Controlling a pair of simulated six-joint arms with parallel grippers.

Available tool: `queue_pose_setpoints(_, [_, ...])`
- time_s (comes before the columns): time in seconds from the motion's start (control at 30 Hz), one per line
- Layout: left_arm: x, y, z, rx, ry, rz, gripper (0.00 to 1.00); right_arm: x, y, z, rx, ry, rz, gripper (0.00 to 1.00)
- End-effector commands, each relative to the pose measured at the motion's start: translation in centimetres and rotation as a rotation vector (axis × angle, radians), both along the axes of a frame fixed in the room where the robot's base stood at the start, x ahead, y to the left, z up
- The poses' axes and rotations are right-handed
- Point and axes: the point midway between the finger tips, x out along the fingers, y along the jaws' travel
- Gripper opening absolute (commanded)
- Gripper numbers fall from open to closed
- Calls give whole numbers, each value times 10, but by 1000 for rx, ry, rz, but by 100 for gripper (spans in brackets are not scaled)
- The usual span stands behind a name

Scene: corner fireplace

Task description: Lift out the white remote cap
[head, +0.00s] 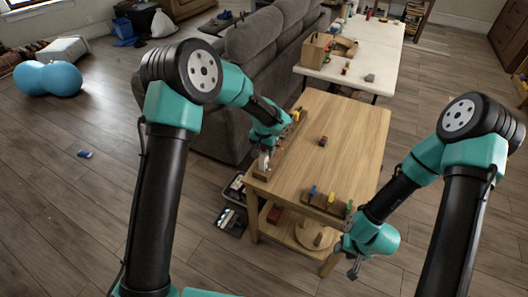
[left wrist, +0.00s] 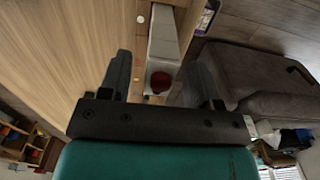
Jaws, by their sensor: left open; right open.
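A white block (left wrist: 163,42), which looks like the white remote cap, stands between the fingers of my left gripper in the left wrist view. A dark red round spot (left wrist: 160,82) shows at its near end. In the head view it is a small white piece (head: 263,160) in a long wooden rack (head: 287,150) along the table's left edge. My left gripper (head: 265,150) is open above it, with a finger on either side; contact cannot be told. My right gripper (head: 352,262) is open and empty, beyond the table's front right corner.
The wooden table (head: 350,130) is mostly clear. A small dark block (head: 323,141) lies mid-table. A second rack (head: 328,205) with coloured pieces stands at its front edge. A grey sofa (head: 230,125) stands close on the left. A white table (head: 375,50) stands behind.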

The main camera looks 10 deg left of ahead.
Motion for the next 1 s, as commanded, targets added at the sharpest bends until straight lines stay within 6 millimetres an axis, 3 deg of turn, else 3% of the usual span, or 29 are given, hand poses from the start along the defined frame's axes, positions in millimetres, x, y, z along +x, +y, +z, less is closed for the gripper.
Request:
queue_pose_setpoints(0.33, [0,0,0,0,0,0,56,0,0,0,0,0,0,43])
queue_pose_setpoints(0.83, [0,0,1,0,0,0,9,0,0,0,0,0,0,43])
queue_pose_setpoints(1.0, [0,0,1,0,0,0,8,0,0,0,0,0,0,43])
